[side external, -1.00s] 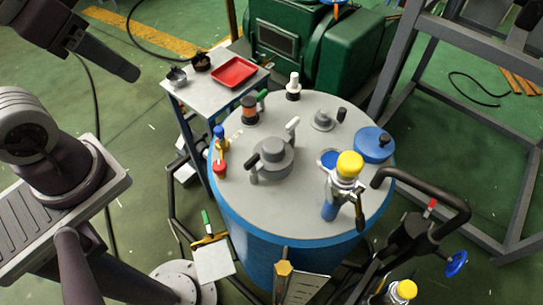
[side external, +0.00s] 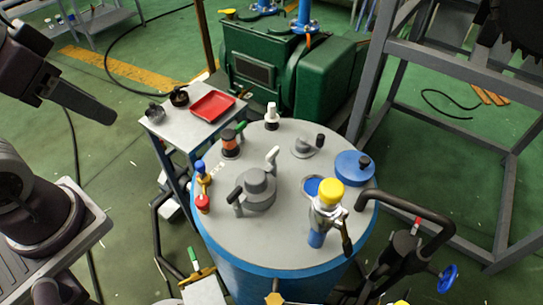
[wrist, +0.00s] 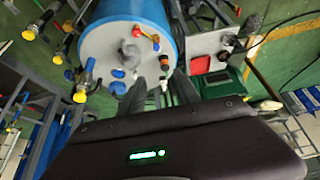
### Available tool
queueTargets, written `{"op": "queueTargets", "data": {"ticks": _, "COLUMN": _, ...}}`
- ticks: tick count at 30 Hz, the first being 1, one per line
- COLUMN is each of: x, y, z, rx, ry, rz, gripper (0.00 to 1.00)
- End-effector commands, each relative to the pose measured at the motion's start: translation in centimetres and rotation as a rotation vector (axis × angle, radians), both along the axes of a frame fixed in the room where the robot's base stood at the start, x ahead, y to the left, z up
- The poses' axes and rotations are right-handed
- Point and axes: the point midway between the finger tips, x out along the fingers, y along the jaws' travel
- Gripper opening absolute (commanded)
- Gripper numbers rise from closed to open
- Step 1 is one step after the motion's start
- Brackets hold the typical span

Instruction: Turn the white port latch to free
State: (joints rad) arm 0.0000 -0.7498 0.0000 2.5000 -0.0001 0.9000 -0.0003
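The white port latch (side external: 272,156) is a short white handle at the back right side of the grey round port (side external: 257,185), near the middle of the vessel lid. A dark handle (side external: 236,197) sticks out on the port's front left side. My gripper (side external: 100,112) is at the upper left in the side view, well away from the latch and touching nothing. In the wrist view my gripper (wrist: 158,88) shows two dark fingers apart with nothing held. The port (wrist: 128,52) is small and far off there, and the latch is hard to make out.
The lid (side external: 300,250) also carries a blue cap (side external: 354,167), a yellow-topped valve (side external: 331,194), an orange-and-black fitting (side external: 230,144), a red knob (side external: 203,203) and a white-topped fitting (side external: 272,116). A small table with a red tray (side external: 212,106) stands behind left. A green machine (side external: 275,70) is behind.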

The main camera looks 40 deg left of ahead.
Motion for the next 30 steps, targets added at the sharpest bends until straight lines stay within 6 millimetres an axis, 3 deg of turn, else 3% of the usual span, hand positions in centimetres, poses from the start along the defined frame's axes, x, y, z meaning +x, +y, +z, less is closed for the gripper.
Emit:
{"op": "queueTargets", "data": {"ticks": 2, "x": 0.5, "y": -0.2, "z": 0.1, "rx": -0.020, "ry": 0.012, "rz": 0.019, "gripper": 0.47}}
{"op": "queueTargets", "data": {"ticks": 5, "x": 3.0, "y": -1.5, "z": 0.3, "rx": -0.131, "ry": 0.083, "rz": 0.126, "gripper": 0.47}}
{"op": "queueTargets", "data": {"ticks": 10, "x": 11.7, "y": -5.1, "z": -1.5, "rx": -0.422, "ry": 0.308, "rz": 0.528, "gripper": 0.47}}
{"op": "queueTargets", "data": {"ticks": 15, "x": 20.3, "y": -8.3, "z": -8.3, "rx": -0.618, "ry": 0.541, "rz": 1.029, "gripper": 0.47}}
{"op": "queueTargets", "data": {"ticks": 18, "x": 23.2, "y": -9.4, "z": -12.6, "rx": -0.666, "ry": 0.630, "rz": 1.264, "gripper": 0.47}}
{"op": "queueTargets", "data": {"ticks": 23, "x": 25.0, "y": -10.1, "z": -16.3, "rx": -0.689, "ry": 0.688, "rz": 1.448, "gripper": 0.47}}
{"op": "queueTargets", "data": {"ticks": 30, "x": 25.0, "y": -11.7, "z": -20.3, "rx": -0.688, "ry": 0.694, "rz": 1.463, "gripper": 0.47}}
